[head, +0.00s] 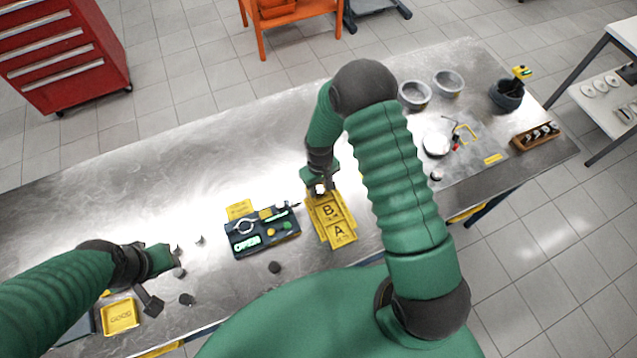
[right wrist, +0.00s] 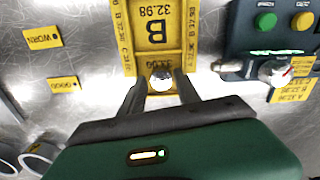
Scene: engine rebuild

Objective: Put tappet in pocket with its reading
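My right gripper (head: 320,190) is over the far end of the yellow pocket tray (head: 351,236), beyond the pockets marked B and A. The pocket under the gripper is mostly hidden. The dark gauge station (head: 262,232) has a green lit display, unreadable here, and stands left of the tray. My left gripper (head: 172,258) is low over the table at left; its fingers are too small to judge.
Small dark cylinders (head: 274,267) lie near the gauge station and around my left gripper. Bowls (head: 448,82), a dark pot (head: 507,95) and a wooden rack (head: 535,136) stand at right. The far left table is clear.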

